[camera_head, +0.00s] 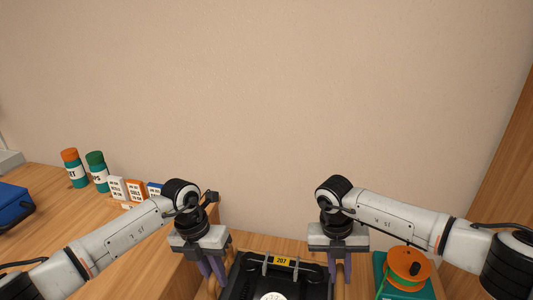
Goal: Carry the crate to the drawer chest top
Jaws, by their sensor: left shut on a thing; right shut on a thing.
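The crate is mostly hidden at the bottom edge of the head view; a wooden strip of its side (228,262) shows by my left gripper. A black dial phone (277,276) with a yellow "207" label lies between my two grippers, apparently in the crate. My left gripper (214,274) points down and is shut on the crate's left side. My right gripper (341,272) points down and is shut on its right side. The fingertips are partly hidden. I cannot tell which wooden surface is the drawer chest top.
A wooden top (110,225) at left carries an orange-lidded jar (74,167), a green-lidded jar (97,171), several small boxes (135,190) and a blue case (13,207). An orange reel (408,266) on a teal base stands at right, close to my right arm. A wall stands behind.

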